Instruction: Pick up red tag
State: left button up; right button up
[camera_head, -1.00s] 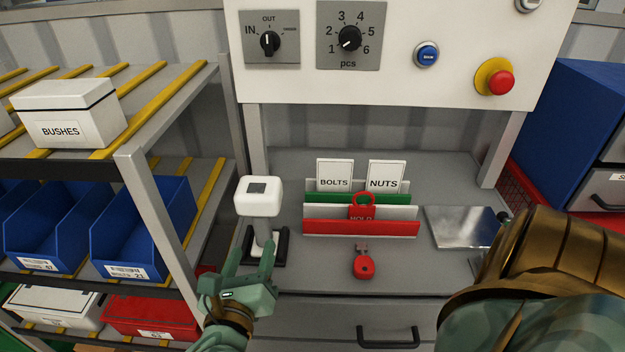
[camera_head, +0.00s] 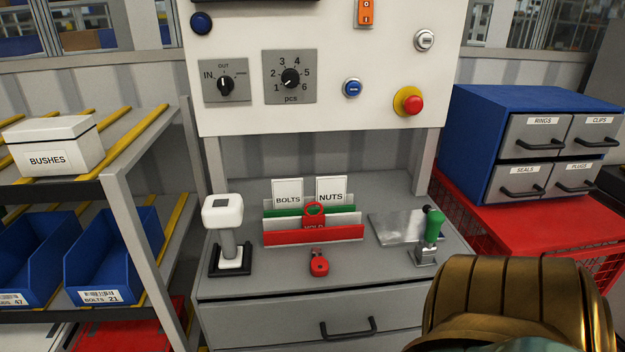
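A red tag (camera_head: 314,216) with a rounded top and partly readable lettering, seemingly HOLD, stands in a small card rack (camera_head: 313,236) on the grey worktop. The rack has a red front and a green divider behind. White cards marked BOLTS (camera_head: 288,192) and NUTS (camera_head: 331,190) stand at its back. A small red object (camera_head: 319,263), like a padlock or key fob, lies on the worktop just in front of the rack. Neither of my grippers shows. Only a gold and teal part of my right arm fills the bottom right.
A white-topped scanner-like device (camera_head: 223,213) stands left of the rack. A metal plate (camera_head: 395,228) and a green-handled lever (camera_head: 433,228) are to its right. A control panel (camera_head: 330,110) is above. A shelf with blue bins (camera_head: 112,255) is at left, a blue drawer cabinet (camera_head: 490,125) at right.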

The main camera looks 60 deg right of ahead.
aim_at(318, 220)
jog(key=z, duration=0.5)
jog(key=l+z, duration=0.1)
jog(key=z, duration=0.4)
jog(key=i+z, duration=0.1)
jog(key=z, duration=0.4)
jog(key=i+l+z, duration=0.15)
jog(key=i, duration=0.1)
